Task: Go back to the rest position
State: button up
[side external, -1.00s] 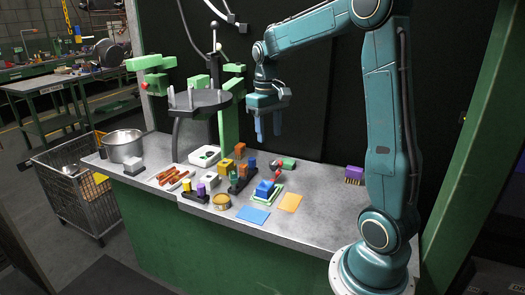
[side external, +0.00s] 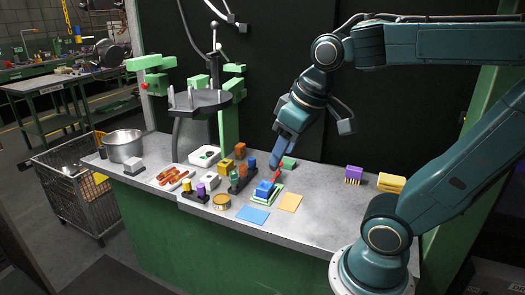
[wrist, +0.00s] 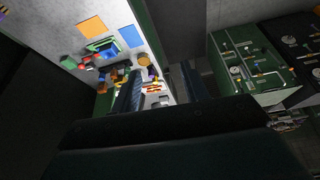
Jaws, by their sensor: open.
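My gripper (side external: 280,155) is above the worktop (side external: 320,200) in the side view, tilted with its blue fingers pointing down and to the left. Its fingers are open, and I see nothing held between them. In the wrist view my gripper (wrist: 157,90) shows two dark fingers spread apart, with the bench items beyond. Below the fingertips in the side view are a blue block (side external: 264,189) on a green pad and a red-ended item (side external: 276,179). Whether the fingertips overlap these only in the picture cannot be told for sure.
A blue card (side external: 253,214), orange card (side external: 290,203), purple brush (side external: 353,173) and yellow sponges (side external: 391,182) lie on the worktop. A green rack (side external: 228,125), metal pot (side external: 124,147) and several small items stand left. The front right worktop is clear.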

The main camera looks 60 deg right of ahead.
jog(key=shift+n+t+y, duration=0.3)
jog(key=shift+n+t, duration=0.2)
jog(key=shift+t, duration=0.1)
jog(key=s+a, duration=0.1)
jog(key=s+a+f, duration=0.1)
jog(key=s, duration=0.1)
jog(key=shift+s+a+f, duration=0.15)
jog(key=shift+s+a, duration=0.15)
jog(key=shift+a, duration=0.05)
